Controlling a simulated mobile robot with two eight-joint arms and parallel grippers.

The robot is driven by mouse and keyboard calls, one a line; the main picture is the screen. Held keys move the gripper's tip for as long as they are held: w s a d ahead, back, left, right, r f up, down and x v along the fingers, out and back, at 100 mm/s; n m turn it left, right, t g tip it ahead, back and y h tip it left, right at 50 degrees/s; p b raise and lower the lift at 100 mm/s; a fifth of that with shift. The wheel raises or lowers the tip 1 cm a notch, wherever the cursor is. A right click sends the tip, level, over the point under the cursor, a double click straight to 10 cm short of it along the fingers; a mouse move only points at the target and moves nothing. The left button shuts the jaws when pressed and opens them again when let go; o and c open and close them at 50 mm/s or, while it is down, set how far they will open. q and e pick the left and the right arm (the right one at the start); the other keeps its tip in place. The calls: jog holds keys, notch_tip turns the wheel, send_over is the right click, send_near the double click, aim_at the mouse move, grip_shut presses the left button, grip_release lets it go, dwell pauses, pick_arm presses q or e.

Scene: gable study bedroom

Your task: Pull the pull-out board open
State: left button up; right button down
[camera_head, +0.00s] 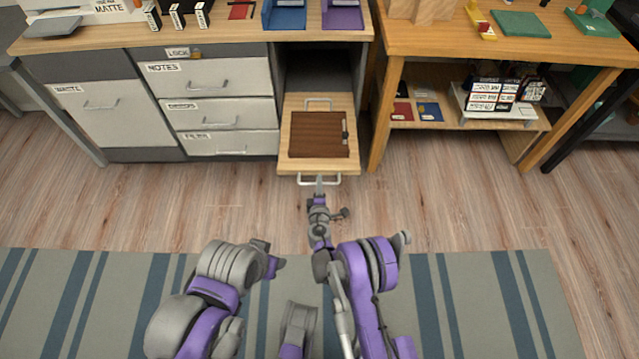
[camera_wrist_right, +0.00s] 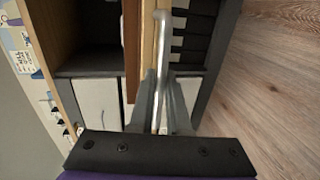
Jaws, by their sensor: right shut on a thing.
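The pull-out board (camera_head: 290,165) is a light wooden shelf that sticks out from the dark opening in the cabinet, with a metal bar handle (camera_head: 334,181) on its front edge. A dark brown wooden panel with a black clip-like piece (camera_head: 315,135) lies on it. My right gripper (camera_head: 319,184) is at the front handle. In the right wrist view its fingers (camera_wrist_right: 160,105) are closed around the metal bar (camera_wrist_right: 161,60). My left arm (camera_head: 228,275) is folded low at the left; its gripper fingertips cannot be made out.
Left of the board are labelled drawers (camera_head: 222,85) and a cupboard door (camera_head: 103,105), all shut. A wooden table (camera_head: 400,40) with a lower shelf stands close at the right. The wooden floor in front is clear, with a striped rug (camera_head: 470,300) nearer me.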

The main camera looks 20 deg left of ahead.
jog(key=shift+s, duration=0.15)
jog(key=c, duration=0.9)
grip_release()
jog(key=shift+s, duration=0.1)
jog(key=b+v, duration=0.4)
jog(key=v, duration=0.6)
jog(key=shift+s, duration=0.2)
jog(key=shift+d+r, duration=0.1)
jog(key=shift+d, duration=0.05)
